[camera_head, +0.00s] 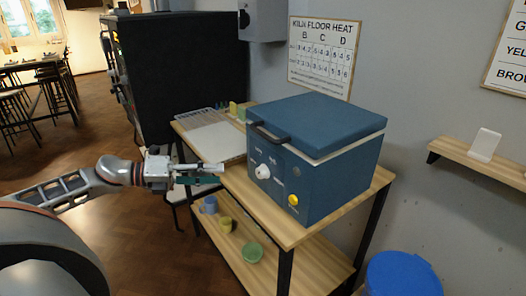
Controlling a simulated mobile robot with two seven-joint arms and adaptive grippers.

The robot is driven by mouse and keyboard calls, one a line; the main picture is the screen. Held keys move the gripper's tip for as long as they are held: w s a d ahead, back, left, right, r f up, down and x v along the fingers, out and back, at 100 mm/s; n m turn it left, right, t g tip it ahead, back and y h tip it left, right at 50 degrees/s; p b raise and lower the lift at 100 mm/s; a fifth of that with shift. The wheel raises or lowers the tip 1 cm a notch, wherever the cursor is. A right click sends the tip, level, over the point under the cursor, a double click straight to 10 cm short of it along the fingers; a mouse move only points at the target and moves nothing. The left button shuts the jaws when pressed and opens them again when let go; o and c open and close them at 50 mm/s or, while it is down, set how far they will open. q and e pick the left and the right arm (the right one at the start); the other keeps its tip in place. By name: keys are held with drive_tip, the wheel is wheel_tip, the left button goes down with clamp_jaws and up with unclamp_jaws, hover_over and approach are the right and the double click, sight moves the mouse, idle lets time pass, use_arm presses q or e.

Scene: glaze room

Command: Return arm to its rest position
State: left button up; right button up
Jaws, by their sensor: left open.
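My left arm (118,171) comes in from the left, stretched out over the floor. My left gripper (212,173) is open and appears empty, by the left edge of the wooden table (303,232). In the picture it lies left of the blue kiln (330,185), apart from it. The kiln's blue lid (325,122) is down, with a dark handle (268,133) at its front left. My right gripper is not in view.
A pale board (215,141) and small coloured pots (237,110) are behind the gripper. Cups and a green bowl (252,252) stand on the lower shelf. A black cabinet (185,70) stands behind. A blue bin (402,275) is at front right.

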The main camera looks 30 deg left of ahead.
use_arm(q)
drive_tip(key=s+d+f+n+t+y, duration=0.1)
drive_tip(key=s+d+f+n+y, duration=0.1)
drive_tip(key=f+n, duration=0.5)
drive_tip(key=s+d+f+n+t+y, duration=0.1)
drive_tip(key=s+f+n+y, duration=0.3)
drive_tip(key=f, duration=0.5)
drive_tip(key=s+d+f+n+t+y, duration=0.1)
drive_tip(key=d+f+n, duration=0.1)
drive_tip(key=f+n, duration=0.55)
drive_tip(key=s+d+f+n+g, duration=0.1)
drive_tip(key=s+d+f+n, duration=0.2)
drive_tip(key=d, duration=0.4)
drive_tip(key=s+d+f+n+g, duration=0.2)
drive_tip(key=s+d+f+n, duration=0.1)
drive_tip(key=d+f, duration=0.2)
drive_tip(key=s+d+f+n+g+y, duration=0.1)
drive_tip(key=s+d+f+n, duration=0.2)
drive_tip(key=d, duration=0.5)
drive_tip(key=shift+s+d+f, duration=0.25)
drive_tip(key=shift+d+f, duration=0.1)
drive_tip(key=shift+f, duration=0.35)
